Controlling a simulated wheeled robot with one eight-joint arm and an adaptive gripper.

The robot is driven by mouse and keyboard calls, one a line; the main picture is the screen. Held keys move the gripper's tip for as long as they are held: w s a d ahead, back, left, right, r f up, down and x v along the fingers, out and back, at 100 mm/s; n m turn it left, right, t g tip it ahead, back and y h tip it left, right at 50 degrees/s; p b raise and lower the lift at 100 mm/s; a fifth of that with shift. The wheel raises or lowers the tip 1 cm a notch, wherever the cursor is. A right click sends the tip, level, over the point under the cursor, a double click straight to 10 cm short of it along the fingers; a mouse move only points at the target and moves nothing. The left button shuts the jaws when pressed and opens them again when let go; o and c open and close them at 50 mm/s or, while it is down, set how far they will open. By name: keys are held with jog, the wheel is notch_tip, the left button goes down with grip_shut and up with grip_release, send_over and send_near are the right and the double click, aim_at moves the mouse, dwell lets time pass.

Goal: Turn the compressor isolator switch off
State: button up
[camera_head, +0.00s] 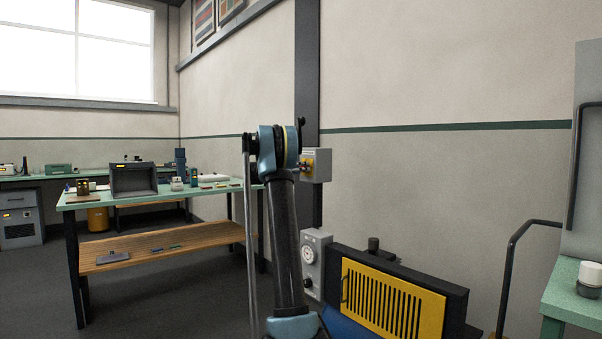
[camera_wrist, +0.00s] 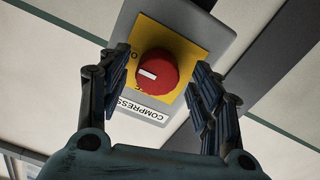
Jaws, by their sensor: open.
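The compressor isolator switch is a red round knob (camera_wrist: 157,73) with a white mark, on a yellow plate (camera_wrist: 185,48) on a grey box. A white label (camera_wrist: 143,110) reading "COMPRESS…" sits beside the plate, upside down in the wrist view. My gripper (camera_wrist: 162,85) is open, with one finger on each side of the knob; I cannot tell whether either touches it. In the head view the grey switch box (camera_head: 322,165) is on the dark column, and my arm hides part of it. Part of the plate's lettering is hidden.
Below the switch box are a grey box with a dial (camera_head: 315,262) and a machine with a yellow slatted panel (camera_head: 392,305). A green-topped bench (camera_head: 130,199) stands left. Another green table (camera_head: 577,296) is at the right edge. The wall between is bare.

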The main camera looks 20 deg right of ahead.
jog(key=shift+w+d, duration=0.2)
jog(key=shift+d, duration=0.2)
